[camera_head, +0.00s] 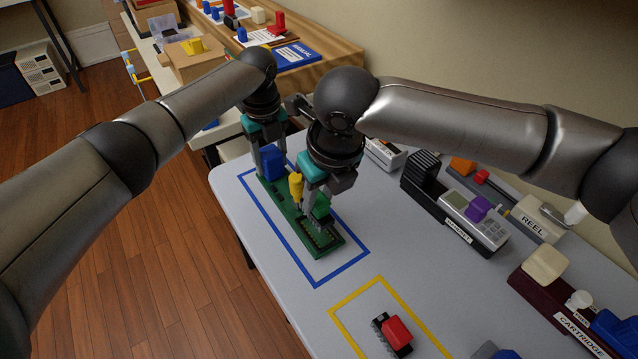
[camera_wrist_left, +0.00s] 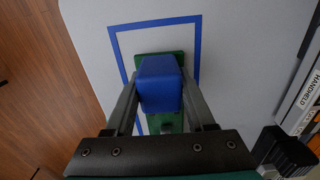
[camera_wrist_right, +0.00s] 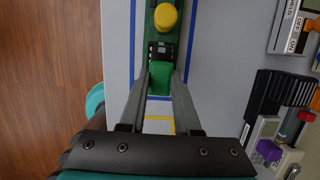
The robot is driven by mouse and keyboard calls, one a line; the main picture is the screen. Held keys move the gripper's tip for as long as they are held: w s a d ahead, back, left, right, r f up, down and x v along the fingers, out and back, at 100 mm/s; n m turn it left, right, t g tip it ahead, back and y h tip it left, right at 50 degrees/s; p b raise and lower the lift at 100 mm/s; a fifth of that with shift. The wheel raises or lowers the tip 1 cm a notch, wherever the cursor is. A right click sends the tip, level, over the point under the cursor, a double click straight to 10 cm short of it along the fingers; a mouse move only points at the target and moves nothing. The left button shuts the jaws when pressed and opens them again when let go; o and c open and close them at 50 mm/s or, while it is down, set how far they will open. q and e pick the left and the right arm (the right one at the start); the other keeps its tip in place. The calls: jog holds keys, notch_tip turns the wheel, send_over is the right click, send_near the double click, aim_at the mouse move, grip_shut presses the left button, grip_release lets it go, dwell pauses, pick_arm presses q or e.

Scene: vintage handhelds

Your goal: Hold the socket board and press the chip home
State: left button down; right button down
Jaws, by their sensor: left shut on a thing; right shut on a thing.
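The green socket board (camera_head: 275,207) lies inside a blue outline on the grey table. My left gripper (camera_head: 270,170) is shut on the blue block (camera_head: 273,161) at the board's far end; the block also shows between its fingers in the left wrist view (camera_wrist_left: 160,84). My right gripper (camera_head: 317,213) is shut on a green block (camera_wrist_right: 160,79) over the board's near part, by a dark socket frame (camera_head: 323,238). A yellow knob (camera_head: 296,186) stands on the board between the two grippers. Whether the green block carries the chip, or touches the socket, I cannot tell.
A red block with a dark comb-like base (camera_head: 395,333) lies inside a yellow outline (camera_head: 375,283). A dark stand with a grey handheld (camera_head: 478,221), a reel holder (camera_head: 537,219) and a cartridge holder (camera_head: 560,312) line the right side. The table between the outlines is clear.

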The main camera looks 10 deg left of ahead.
aim_at(321, 201)
pick_arm(q)
jog(key=shift+s+f, duration=0.2)
jog(key=shift+f, duration=0.1)
pick_arm(e)
jog(key=shift+f, duration=1.55)
jog(key=shift+f, duration=1.05)
jog(key=c, duration=0.5)
grip_release()
jog(key=shift+c, duration=0.2)
jog(key=v, duration=1.2)
dwell(0.6)
